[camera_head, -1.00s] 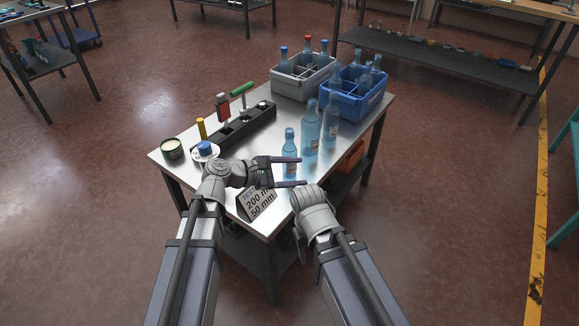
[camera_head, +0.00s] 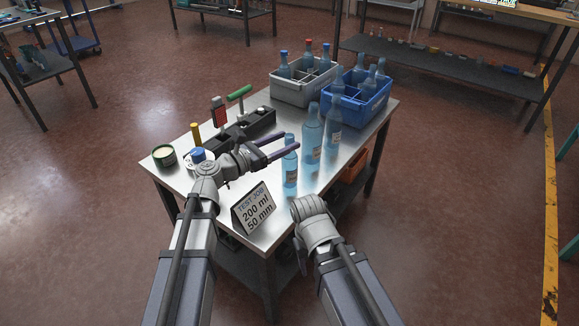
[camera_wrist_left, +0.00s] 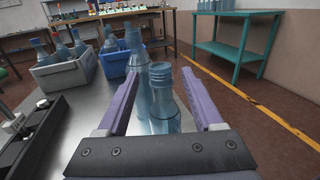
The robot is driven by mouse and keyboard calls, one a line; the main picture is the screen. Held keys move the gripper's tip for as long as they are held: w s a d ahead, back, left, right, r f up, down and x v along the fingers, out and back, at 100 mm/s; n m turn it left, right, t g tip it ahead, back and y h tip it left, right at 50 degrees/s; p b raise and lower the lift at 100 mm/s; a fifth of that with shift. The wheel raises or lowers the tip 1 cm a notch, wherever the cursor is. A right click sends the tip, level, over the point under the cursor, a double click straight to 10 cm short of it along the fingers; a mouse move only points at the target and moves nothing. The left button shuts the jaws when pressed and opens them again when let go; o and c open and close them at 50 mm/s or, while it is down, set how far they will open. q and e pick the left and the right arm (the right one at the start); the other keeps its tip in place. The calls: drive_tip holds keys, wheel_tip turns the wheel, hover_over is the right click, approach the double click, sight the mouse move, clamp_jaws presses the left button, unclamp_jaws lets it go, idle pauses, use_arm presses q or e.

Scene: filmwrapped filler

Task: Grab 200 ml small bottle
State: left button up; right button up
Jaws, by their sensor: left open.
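The small blue bottle (camera_head: 290,172) stands upright near the front of the steel table, nearest in a row with two taller blue bottles (camera_head: 311,135) (camera_head: 333,128). My left gripper (camera_head: 291,140) is open at the height of its neck, and its fingers partly cover the bottle's upper part. In the left wrist view the small bottle (camera_wrist_left: 162,98) shows between the two purple fingers (camera_wrist_left: 158,76), with no clear contact; its lower part is hidden by the gripper body. My right wrist (camera_head: 315,220) is low at the table's front edge; its fingers are not clearly visible.
A sign reading 200 ml, 50 mm (camera_head: 255,208) stands at the front. A grey crate (camera_head: 303,92) and a blue crate (camera_head: 352,106) hold bottles at the back.

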use_arm(q)
drive_tip(key=x, duration=0.2)
drive_tip(key=f+b+x, duration=0.1)
drive_tip(key=x, duration=0.2)
clamp_jaws()
idle(0.5)
